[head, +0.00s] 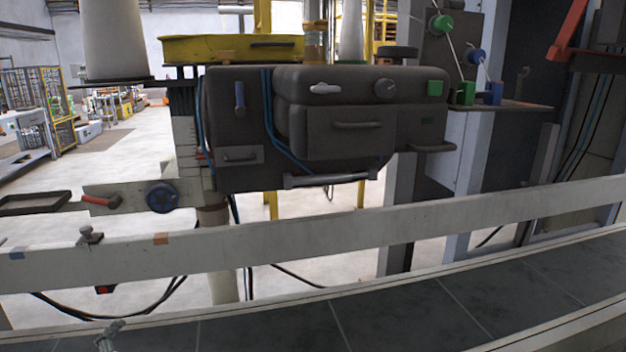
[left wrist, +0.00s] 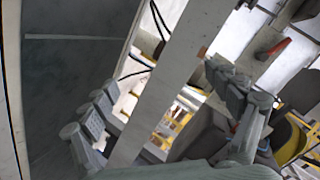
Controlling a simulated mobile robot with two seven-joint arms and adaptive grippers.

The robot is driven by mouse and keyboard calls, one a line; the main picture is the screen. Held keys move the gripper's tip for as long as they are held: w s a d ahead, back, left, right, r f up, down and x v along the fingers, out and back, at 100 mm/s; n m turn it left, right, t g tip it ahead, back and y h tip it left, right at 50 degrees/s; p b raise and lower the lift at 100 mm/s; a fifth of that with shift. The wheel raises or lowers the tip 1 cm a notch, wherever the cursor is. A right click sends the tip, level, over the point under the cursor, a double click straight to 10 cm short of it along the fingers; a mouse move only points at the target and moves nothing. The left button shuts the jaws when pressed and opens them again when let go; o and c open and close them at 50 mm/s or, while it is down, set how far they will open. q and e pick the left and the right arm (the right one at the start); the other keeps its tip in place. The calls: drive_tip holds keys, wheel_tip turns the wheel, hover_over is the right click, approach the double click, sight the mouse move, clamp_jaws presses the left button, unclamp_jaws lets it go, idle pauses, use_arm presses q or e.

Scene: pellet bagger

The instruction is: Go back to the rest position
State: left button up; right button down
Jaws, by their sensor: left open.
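My right gripper is in neither view.
The pale rail (head: 330,228) runs across beyond the belt. Behind it stands the dark bagging machine (head: 240,150), with a blue handwheel (head: 162,197) and a red-handled lever (head: 101,201) at its left. Cables hang below the rail. The visible belt is bare.

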use_arm(q)
drive_tip(key=s+d+f+n+g, duration=0.1)
drive_tip(key=s+f+g, duration=0.2)
drive_tip(key=s+f, duration=0.4)
drive_tip(key=s+d+f+n+g+h, duration=0.1)
drive_tip(key=s+d+f+n+g, duration=0.1)
drive_tip(key=s+f, duration=0.6)
drive_tip(key=s+d+f+n+g+h, duration=0.1)
drive_tip(key=s+d+f+n+g, duration=0.1)
drive_tip(key=s+f+g, duration=0.2)
drive_tip(key=s+f, duration=0.3)
drive_tip(key=f, duration=0.4)
drive_tip(key=shift+s+d+g, duration=0.15)
drive_tip(key=shift+s+g, duration=0.1)
drive_tip(key=shift+g, duration=0.05)
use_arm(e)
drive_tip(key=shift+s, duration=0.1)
use_arm(q)
drive_tip(key=shift+r, duration=0.1)
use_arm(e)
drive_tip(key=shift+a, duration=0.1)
use_arm(q)
drive_tip(key=shift+c, duration=0.3)
